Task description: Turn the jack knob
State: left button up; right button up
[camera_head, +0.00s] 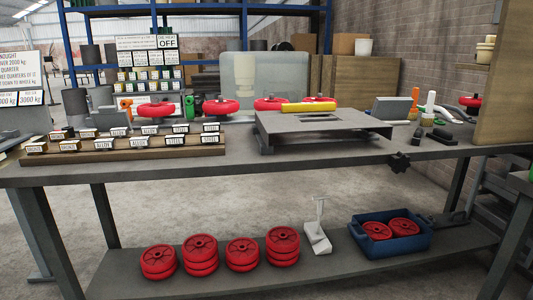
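A black lobed knob (399,162), which looks like the jack knob, sticks out at the front edge of the grey workbench (330,166), right of centre. It is just in front of and below the right end of a raised grey plate (290,124) that carries a yellow bar (308,107). What the knob connects to is hidden. Neither of my grippers is in view, and nothing touches the knob.
Labelled blocks (130,142) stand in rows on the bench's left. Red wheels (221,106) and hand tools (440,134) lie farther back. A wooden panel (507,90) stands at right. The lower shelf holds red disc stacks (200,250) and a blue tray (393,240). Space before the knob is clear.

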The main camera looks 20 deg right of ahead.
aim_at(399, 162)
jog(key=z, duration=1.55)
jog(key=i+l, duration=0.15)
jog(key=l, duration=0.15)
jog(key=i+l, duration=0.15)
jog(key=l, duration=0.2)
